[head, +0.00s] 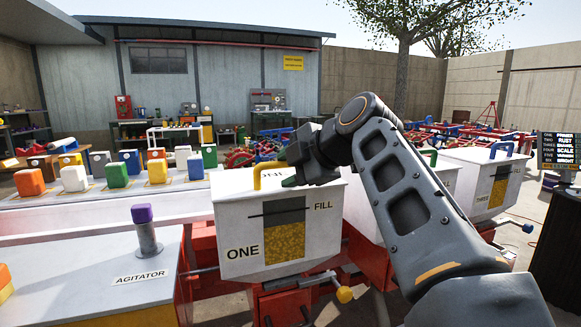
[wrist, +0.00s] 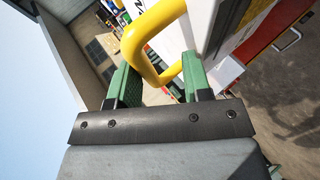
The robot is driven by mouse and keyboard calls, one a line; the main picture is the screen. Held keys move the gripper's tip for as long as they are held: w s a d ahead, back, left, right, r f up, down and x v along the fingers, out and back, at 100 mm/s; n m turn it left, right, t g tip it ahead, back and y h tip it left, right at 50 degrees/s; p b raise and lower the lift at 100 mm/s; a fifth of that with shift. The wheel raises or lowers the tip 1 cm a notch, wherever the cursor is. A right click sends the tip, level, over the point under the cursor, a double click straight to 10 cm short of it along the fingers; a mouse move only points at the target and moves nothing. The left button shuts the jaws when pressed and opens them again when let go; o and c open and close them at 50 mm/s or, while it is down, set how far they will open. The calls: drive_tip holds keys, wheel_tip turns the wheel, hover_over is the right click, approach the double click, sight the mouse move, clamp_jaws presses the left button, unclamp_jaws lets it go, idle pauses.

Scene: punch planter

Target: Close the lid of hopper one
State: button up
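Hopper one (head: 234,225) is a white box marked ONE and FILL, with a dark window showing yellow grain in its lower part. Its white lid (head: 232,190) lies about level across the top; I cannot tell if it is fully down. A yellow handle (head: 257,176) stands on the lid. My gripper (head: 292,177) is at the lid's right part, just right of the handle, its green fingers partly hidden by its own body. In the wrist view my gripper (wrist: 160,78) has its fingers apart, with the yellow handle (wrist: 133,38) reaching between them; it is not clamped.
More white hoppers stand to the right, one marked THREE (head: 487,190). A purple-topped agitator lever (head: 146,232) rises at left. A yellow knob (head: 344,294) sticks out below hopper one. Several coloured blocks (head: 118,174) stand on the bench behind.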

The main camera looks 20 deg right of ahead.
drive_tip(key=shift+a+r, duration=0.1)
idle(0.3)
drive_tip(key=shift+s+r, duration=0.15)
drive_tip(key=shift+r, duration=0.05)
drive_tip(key=p+v, duration=0.3)
drive_tip(key=v, duration=1)
drive_tip(key=shift+s+p, duration=0.15)
drive_tip(key=shift+p, duration=0.2)
